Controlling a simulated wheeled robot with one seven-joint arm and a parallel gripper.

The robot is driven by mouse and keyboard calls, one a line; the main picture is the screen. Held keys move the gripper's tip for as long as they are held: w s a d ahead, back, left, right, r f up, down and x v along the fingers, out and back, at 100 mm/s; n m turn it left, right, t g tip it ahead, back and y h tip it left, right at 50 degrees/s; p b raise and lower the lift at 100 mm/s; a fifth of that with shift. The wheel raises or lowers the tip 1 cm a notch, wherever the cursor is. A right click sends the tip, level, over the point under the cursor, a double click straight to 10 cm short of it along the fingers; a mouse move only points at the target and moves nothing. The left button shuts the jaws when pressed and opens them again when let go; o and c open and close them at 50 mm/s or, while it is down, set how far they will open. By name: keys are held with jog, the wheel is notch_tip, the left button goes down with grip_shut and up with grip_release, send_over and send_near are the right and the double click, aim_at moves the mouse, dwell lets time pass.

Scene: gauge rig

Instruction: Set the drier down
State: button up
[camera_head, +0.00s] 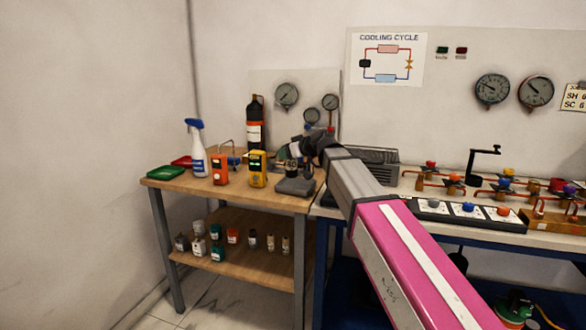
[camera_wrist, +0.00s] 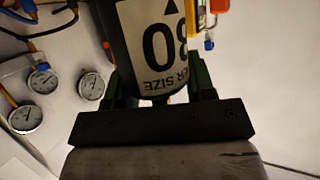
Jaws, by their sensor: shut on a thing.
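The drier (camera_wrist: 150,45) is a dark cylinder with a cream label bearing large dark characters and the words "ER SIZE". My gripper (camera_wrist: 155,85) is shut on it, with a green finger on either side. In the head view my gripper (camera_head: 296,148) is over the right part of the wooden bench, and the drier (camera_head: 291,168) shows small and dark beneath it. A dark grey flat-based device (camera_head: 295,187) is just below the drier. I cannot tell whether the drier touches it.
On the wooden bench (camera_head: 215,189) stand a spray bottle (camera_head: 197,150), orange (camera_head: 220,168) and yellow (camera_head: 257,168) meters, a black cylinder (camera_head: 255,125) and green (camera_head: 166,172) and red trays. Gauges (camera_head: 287,95) hang behind. Bare wood shows along the front edge.

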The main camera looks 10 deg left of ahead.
aim_at(293, 165)
jog(key=shift+w+d+f, duration=0.15)
jog(key=shift+w+f, duration=0.5)
jog(key=shift+f, duration=0.4)
jog(key=shift+w+d+f, duration=0.15)
jog(key=shift+w+f, duration=0.5)
jog(key=shift+f, duration=0.4)
jog(key=shift+w+d+f, duration=0.15)
jog(key=shift+w+f, duration=0.5)
jog(key=shift+f, duration=0.4)
jog(key=shift+f, duration=0.1)
jog(key=o, duration=1)
jog(key=shift+o, duration=0.2)
jog(key=v, duration=1.2)
